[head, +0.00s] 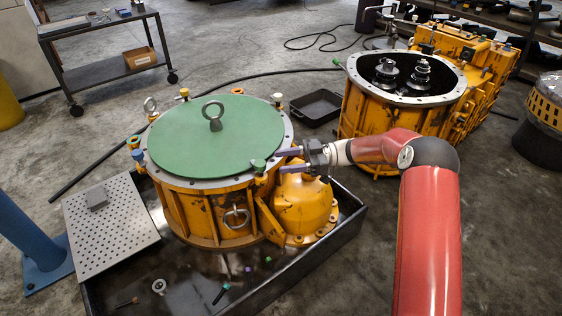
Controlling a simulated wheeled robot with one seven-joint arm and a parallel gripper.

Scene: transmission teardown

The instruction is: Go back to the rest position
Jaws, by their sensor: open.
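My gripper (291,160) is open, its two purple-grey fingers pointing left at the right rim of the orange housing (205,212). Nothing shows between the fingers. In this view the fingertips lie close to the rim, beside a green piece (258,165) on the cover's edge; I cannot tell whether they touch. My red arm reaches in from the lower right. The housing carries a round green cover (180,140) with an upright ring bolt (213,115) in its middle. Several small coloured pieces stand around its rim.
The housing stands in a dark tray (330,240) with loose small parts. A second orange housing (370,125), open on top, stands behind my arm. A black bin (316,108) lies between them. A cart (105,65), a perforated plate (110,225) and a blue post (25,235) are left.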

